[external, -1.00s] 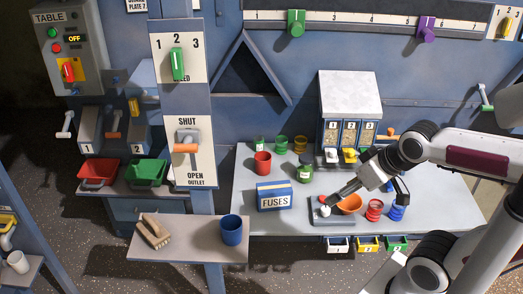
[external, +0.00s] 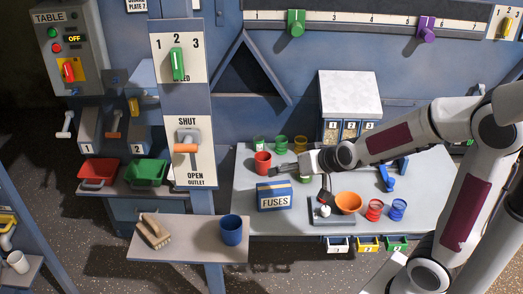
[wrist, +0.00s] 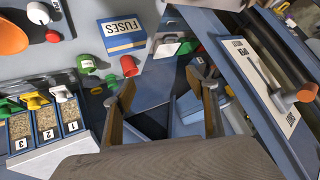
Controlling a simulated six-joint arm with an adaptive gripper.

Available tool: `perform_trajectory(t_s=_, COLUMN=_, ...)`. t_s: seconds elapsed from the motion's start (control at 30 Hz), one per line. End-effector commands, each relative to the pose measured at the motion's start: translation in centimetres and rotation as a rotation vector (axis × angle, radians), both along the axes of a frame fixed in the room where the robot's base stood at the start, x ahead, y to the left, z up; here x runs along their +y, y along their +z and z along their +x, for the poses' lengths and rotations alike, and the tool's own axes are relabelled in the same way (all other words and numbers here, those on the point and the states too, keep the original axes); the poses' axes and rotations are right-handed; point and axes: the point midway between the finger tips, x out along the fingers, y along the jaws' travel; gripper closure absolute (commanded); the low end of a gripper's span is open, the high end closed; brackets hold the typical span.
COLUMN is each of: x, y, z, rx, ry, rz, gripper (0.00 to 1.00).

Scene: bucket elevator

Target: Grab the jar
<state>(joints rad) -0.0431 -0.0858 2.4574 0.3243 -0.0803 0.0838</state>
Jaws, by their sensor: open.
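A small green jar (external: 305,178) stands on the grey table, right of the fuses box, partly hidden under my gripper in the external view. A green container that looks like it shows left of my fingers in the wrist view (wrist: 86,63). My gripper (external: 276,170) is above the table, with its tips pointing left close to the red cup (external: 262,160). In the wrist view its two fingers (wrist: 166,84) are spread apart with nothing between them. Whether the tips touch the red cup cannot be told.
The blue fuses box (external: 274,196) stands in front of my gripper. An orange bowl (external: 348,202), a red cup (external: 374,209) and a blue cup (external: 397,209) are at the front right. A white-topped bin unit (external: 348,95) stands at the back.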

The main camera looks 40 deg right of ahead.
Motion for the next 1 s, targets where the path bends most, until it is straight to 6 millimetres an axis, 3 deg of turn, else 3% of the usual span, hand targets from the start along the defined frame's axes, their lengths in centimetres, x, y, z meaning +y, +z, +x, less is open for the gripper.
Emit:
perform_trajectory(t_s=0.5, x=-3.7, y=-5.4, z=6.0, rx=-0.119, ry=-0.206, rz=-0.013, gripper=0.42)
perform_trajectory(t_s=1.0, x=-8.6, y=-10.7, z=8.2, rx=-0.242, ry=-0.394, rz=-0.116, gripper=0.42)
